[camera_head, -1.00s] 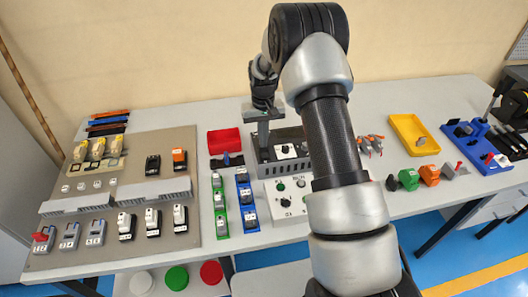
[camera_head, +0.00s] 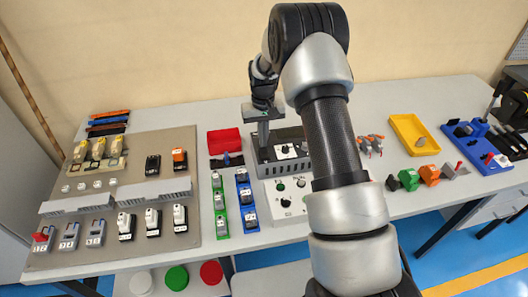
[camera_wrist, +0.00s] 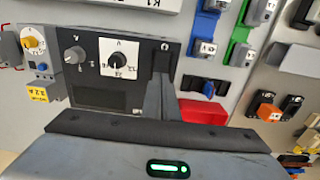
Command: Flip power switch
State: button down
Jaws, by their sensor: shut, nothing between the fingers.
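The dark power supply box (camera_head: 268,167) stands at the middle of the table, with a white meter and a knob on its face. In the wrist view its black face (camera_wrist: 97,98) shows the meter, a grey knob, and a dark switch (camera_wrist: 164,50) at the right end under a small round mark. My gripper (camera_head: 263,143) is shut and empty, pointing down over the left end of the box. In the wrist view its fingers (camera_wrist: 161,88) reach to the lower edge of the switch. I cannot tell whether they touch it, nor the switch's position.
A red tray (camera_head: 224,136) stands close left of the box. A light control panel (camera_head: 291,211) with buttons lies in front. Green (camera_head: 220,204) and blue (camera_head: 247,206) rails with modules lie to the left front. A yellow tray (camera_head: 399,126) is at the right.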

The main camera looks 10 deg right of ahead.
jog(key=shift+f+b, duration=0.55)
jog(key=shift+f, duration=0.25)
dwell(0.5)
jog(key=shift+r, duration=0.1)
notch_tip(320, 180, up, 7)
jog(key=p, duration=0.3)
dwell(0.6)
